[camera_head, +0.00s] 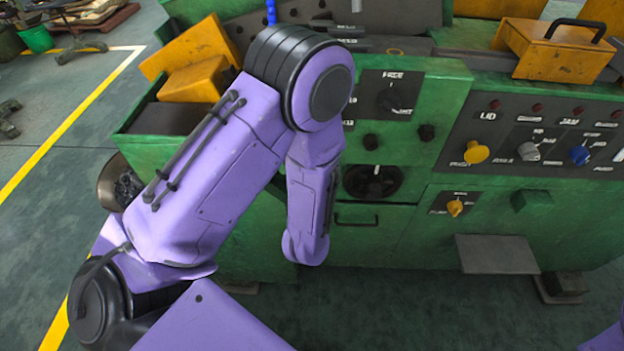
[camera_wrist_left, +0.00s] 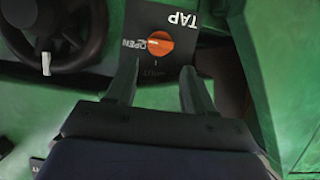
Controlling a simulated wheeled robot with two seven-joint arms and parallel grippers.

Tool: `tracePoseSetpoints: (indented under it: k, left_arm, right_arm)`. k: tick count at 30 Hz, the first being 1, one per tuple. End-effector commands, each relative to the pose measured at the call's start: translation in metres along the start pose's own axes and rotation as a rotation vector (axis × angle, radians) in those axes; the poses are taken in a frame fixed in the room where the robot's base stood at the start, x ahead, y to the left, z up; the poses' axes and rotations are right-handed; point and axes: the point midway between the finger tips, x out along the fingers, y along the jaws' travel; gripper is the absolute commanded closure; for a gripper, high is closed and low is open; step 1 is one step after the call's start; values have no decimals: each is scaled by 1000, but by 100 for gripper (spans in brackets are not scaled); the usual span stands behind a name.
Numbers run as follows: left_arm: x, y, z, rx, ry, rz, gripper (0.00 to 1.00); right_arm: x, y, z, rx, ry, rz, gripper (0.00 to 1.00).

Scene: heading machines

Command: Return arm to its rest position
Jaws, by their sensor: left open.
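My purple left arm (camera_head: 220,170) reaches from the lower left toward the machine, with its elbow raised and its forearm (camera_head: 310,205) hanging down in front of the green machine front (camera_head: 370,240). The left gripper is hidden in the head view. In the left wrist view my left gripper (camera_wrist_left: 159,68) is open with nothing between its fingers. The knob appears apart from the fingers, though the exact gap is hard to judge. My right gripper is not in view.
A black handwheel (camera_wrist_left: 60,62) lies left of the fingers, and a green wall (camera_wrist_left: 285,70) stands close on the right. Control panels with knobs (camera_head: 476,152) and a yellow box (camera_head: 555,50) are to the right. Open floor (camera_head: 50,160) lies to the left.

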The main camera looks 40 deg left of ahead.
Motion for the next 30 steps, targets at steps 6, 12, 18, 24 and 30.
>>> tracePoseSetpoints:
  k: [6,12,18,24,30]
  left_arm:
    - [-21,0,0,0,0,1,47]
    - [-22,0,0,0,0,0,47]
    - [-22,0,0,0,0,0,47]
    - [-22,7,18,-61,-94,66,47]
    - [-46,-62,162,-46,-529,28,47]
  right_arm:
    - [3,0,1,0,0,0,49]
    - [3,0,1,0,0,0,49]
    - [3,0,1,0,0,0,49]
    - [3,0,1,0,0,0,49]
    - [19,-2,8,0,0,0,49]
